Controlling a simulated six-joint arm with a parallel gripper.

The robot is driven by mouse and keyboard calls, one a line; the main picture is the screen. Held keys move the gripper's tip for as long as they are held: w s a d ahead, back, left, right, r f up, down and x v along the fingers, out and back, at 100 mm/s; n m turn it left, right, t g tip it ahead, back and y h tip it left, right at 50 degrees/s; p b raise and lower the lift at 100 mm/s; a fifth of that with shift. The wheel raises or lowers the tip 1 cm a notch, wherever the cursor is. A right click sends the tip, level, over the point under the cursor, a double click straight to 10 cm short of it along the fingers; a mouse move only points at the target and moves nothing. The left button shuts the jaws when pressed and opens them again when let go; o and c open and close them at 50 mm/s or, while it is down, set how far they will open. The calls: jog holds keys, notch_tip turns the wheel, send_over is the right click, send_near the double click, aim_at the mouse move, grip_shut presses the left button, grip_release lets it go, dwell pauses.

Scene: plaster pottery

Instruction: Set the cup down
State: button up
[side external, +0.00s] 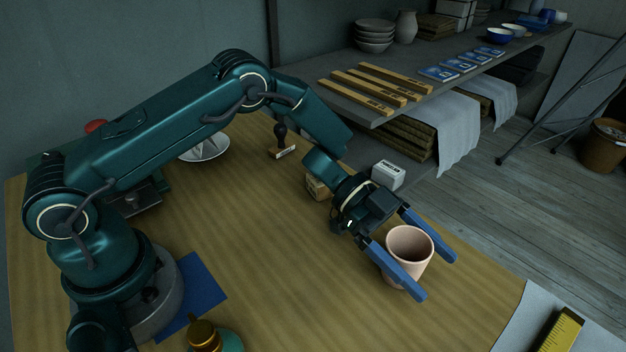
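A pale pink cup (409,243) stands upright with its open mouth up, near the right front part of the wooden table (265,245). My gripper (436,277) reaches in from the left with its two blue fingers on opposite sides of the cup. The near finger crosses in front of the cup's wall and hides part of it. The far finger passes along its right side. I see no gap between fingers and cup, so the gripper looks shut on it. The cup's base is partly hidden, and I cannot tell whether it touches the table.
A white box (387,175) and a small wooden block (317,188) are behind my wrist. A stamp (282,143) stands farther back.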

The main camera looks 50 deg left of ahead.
jog(key=shift+r, duration=0.25)
jog(key=v, duration=1.2)
